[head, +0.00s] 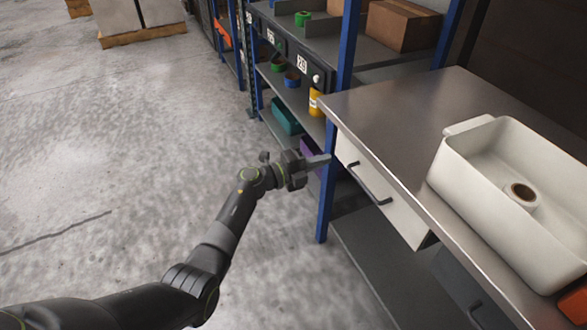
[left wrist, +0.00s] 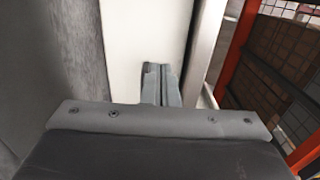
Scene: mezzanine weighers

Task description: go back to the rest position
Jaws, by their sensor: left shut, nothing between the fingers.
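My left gripper (head: 318,161) is shut and empty in the head view, at the end of my arm that comes in from the lower left. Its fingertips point right, close to the front of a white drawer (head: 352,160) under the metal worktop (head: 400,110). I cannot tell whether they touch it. In the left wrist view the shut fingers (left wrist: 161,84) are in front of a pale upright panel (left wrist: 145,35). My right gripper is not in view.
A white bin (head: 470,180) with a brown roll (head: 523,192) inside stands on the worktop at the right. A shelf rack with a blue post (head: 346,50) holds a cardboard box (head: 402,25) and a yellow bottle (head: 315,101). The concrete floor (head: 120,140) at the left is clear.

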